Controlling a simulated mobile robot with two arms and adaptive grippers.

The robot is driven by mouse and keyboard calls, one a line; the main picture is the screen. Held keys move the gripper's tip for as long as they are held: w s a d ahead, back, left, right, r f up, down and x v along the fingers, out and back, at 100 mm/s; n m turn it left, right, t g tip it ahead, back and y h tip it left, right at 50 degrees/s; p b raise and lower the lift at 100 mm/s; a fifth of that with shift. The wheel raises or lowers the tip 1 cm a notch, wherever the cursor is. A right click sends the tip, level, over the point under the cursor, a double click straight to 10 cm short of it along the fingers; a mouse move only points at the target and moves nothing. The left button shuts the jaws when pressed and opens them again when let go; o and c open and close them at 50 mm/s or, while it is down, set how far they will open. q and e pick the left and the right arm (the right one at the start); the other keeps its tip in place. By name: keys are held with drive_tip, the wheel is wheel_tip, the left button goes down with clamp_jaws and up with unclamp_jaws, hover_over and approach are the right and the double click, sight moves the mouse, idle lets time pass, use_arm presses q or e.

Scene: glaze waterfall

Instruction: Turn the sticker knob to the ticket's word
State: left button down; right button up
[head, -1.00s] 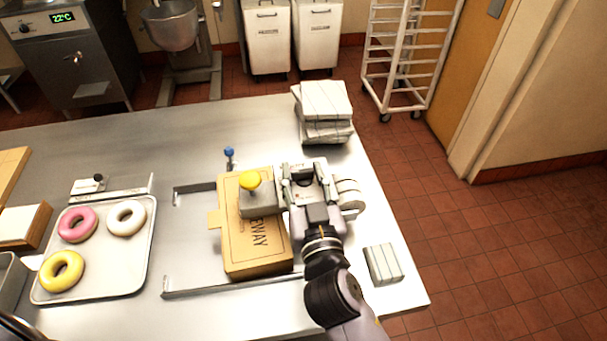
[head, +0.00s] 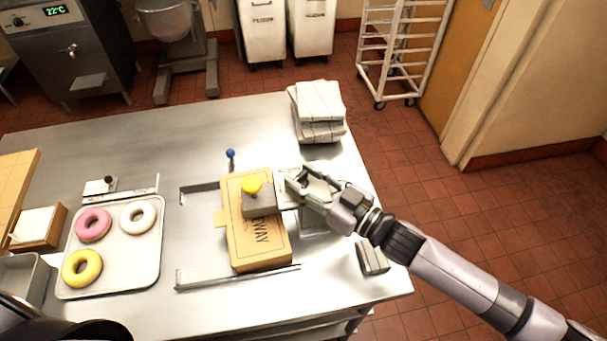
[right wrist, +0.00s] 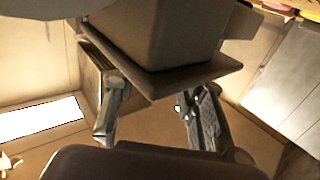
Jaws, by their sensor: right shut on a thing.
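My right gripper (head: 296,184) reaches in from the right, at the sticker device (head: 313,222) on the table's right part. It is shut on a part of that device, which I take to be the sticker knob; the fingers and wrist hide most of it. In the right wrist view the fingers stand either side of a grey-brown block and plate (right wrist: 160,45). I cannot make out a ticket. My left gripper is out of view.
A tray (head: 150,262) with pink, white and yellow donuts is at left. A blue knob (head: 231,154) stands behind the box. Stacked packets (head: 318,110) lie at the back right, and a small pack (head: 373,258) near the right edge.

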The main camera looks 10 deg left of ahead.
drive_tip(key=shift+w+d+r+n+g+y, duration=0.15)
drive_tip(key=shift+n+g+y, duration=0.35)
drive_tip(key=shift+n+g, duration=0.5)
drive_tip(key=shift+g, duration=0.5)
drive_tip(key=o, duration=1.2)
drive_tip(key=shift+c, duration=0.2)
drive_tip(key=shift+d+f, duration=0.2)
drive_tip(key=shift+d, duration=0.2)
drive_tip(key=v, duration=1.1)
